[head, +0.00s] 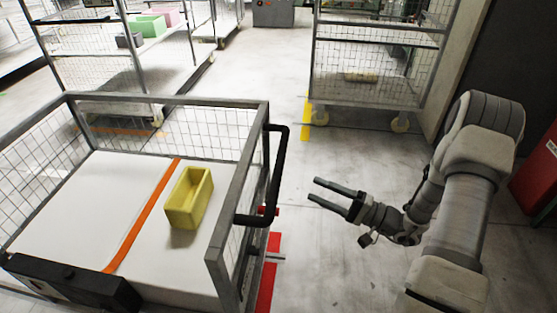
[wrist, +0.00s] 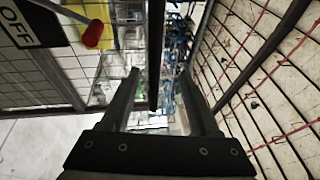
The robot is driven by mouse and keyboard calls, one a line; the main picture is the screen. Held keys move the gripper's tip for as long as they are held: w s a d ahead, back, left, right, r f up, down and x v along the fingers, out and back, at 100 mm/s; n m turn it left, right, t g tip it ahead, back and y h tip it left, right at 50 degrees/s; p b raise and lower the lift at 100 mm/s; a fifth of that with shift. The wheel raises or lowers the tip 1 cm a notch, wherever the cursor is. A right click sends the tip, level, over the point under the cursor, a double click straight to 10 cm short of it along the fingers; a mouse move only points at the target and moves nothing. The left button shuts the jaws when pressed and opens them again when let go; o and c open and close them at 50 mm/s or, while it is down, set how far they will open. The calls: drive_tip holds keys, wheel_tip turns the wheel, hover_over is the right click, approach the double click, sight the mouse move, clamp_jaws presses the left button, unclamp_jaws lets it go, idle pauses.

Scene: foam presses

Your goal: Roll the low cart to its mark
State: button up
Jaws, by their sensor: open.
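The low cart (head: 236,178) stands at the lower left in the head view. It has a grey frame, mesh sides and a black push handle (head: 281,170) on its right end. A white block with an orange strap and a yellow foam box (head: 188,197) are in it. Red floor marking (head: 267,285) shows beside and partly under the cart's right end. A yellow floor mark (head: 306,120) lies further back. My gripper (head: 325,190) is open and empty, to the right of the handle and apart from it. Its two fingers (wrist: 165,95) also show in the wrist view.
A tall mesh cart (head: 372,55) on casters stands at the back right. Another tall mesh rack (head: 130,50) with green and pink blocks stands at the back left. A red object (head: 537,172) is at the right edge. The floor between the carts is clear.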

drive_tip(key=w+a+r+m+t, duration=0.1)
drive_tip(key=w+a, duration=0.9)
drive_tip(key=a, duration=0.2)
drive_tip(key=shift+w+a+r+t+h+p, duration=0.15)
drive_tip(key=shift+w+a+t+h+p, duration=0.1)
drive_tip(key=shift+t+h+p, duration=0.2)
drive_tip(key=shift+d, duration=0.1)
drive_tip(key=shift+c, duration=0.2)
clamp_jaws()
idle(0.9)
